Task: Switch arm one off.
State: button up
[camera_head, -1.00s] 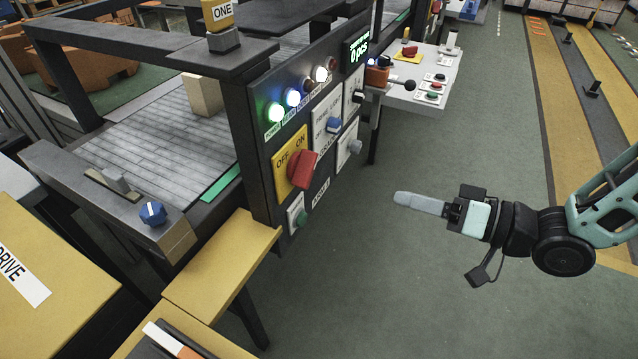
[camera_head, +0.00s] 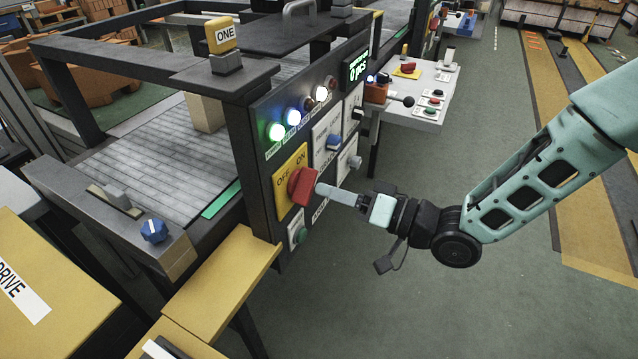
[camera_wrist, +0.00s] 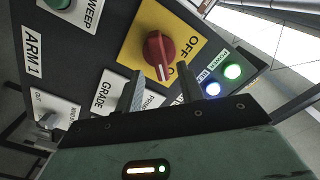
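The red rotary switch (camera_head: 302,186) sits on a yellow OFF/ON plate (camera_head: 283,180) on the dark control panel (camera_head: 262,150) marked ARM 1. The wrist view shows the red knob (camera_wrist: 158,52) just beyond my fingertips; its white mark points away from the word OFF, seemingly to the ON side. My gripper (camera_head: 322,190) reaches in from the right, its tips close by the knob in the head view. In the wrist view my gripper (camera_wrist: 160,88) has its two fingers apart with nothing between them. Whether a fingertip touches the knob I cannot tell.
The yellow ONE sign (camera_head: 222,36) stands above the panel. Green (camera_head: 276,131) and blue-white (camera_head: 292,117) lamps are lit. A blue knob (camera_head: 333,142) and a green button (camera_head: 299,235) flank the switch. A white side table (camera_head: 425,95) stands behind.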

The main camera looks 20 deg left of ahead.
aim_at(314, 186)
jog(key=shift+w+a, duration=0.1)
jog(key=shift+a, duration=1.65)
grip_shut()
